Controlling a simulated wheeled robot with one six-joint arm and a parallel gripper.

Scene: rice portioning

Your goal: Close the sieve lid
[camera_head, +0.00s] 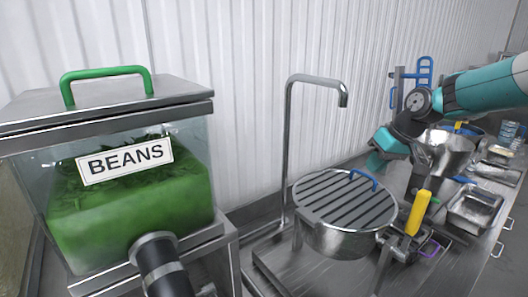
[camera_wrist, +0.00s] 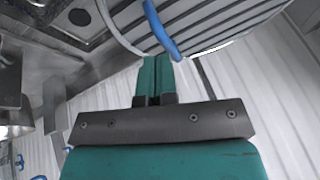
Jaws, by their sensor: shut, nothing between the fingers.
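The sieve (camera_head: 345,241) is a round metal pot below the tap. Its slotted round lid (camera_head: 335,205) lies flat over the top, with a blue handle (camera_head: 363,180) at the rim on the far right side. In the wrist view the lid (camera_wrist: 225,18) fills the top, with the blue handle (camera_wrist: 160,30) close to my fingertips. My gripper (camera_head: 374,166) is above and just behind the handle, its teal fingers together. They show in the wrist view (camera_wrist: 155,65) too, with nothing between them. I cannot tell whether the tips touch the handle.
A beans container (camera_head: 130,200) with a green-handled lid stands at the left. A tall tap (camera_head: 289,150) rises behind the sieve. A yellow handle (camera_head: 418,212) stands up at the sieve's right. Metal pans (camera_head: 475,207) crowd the counter further right.

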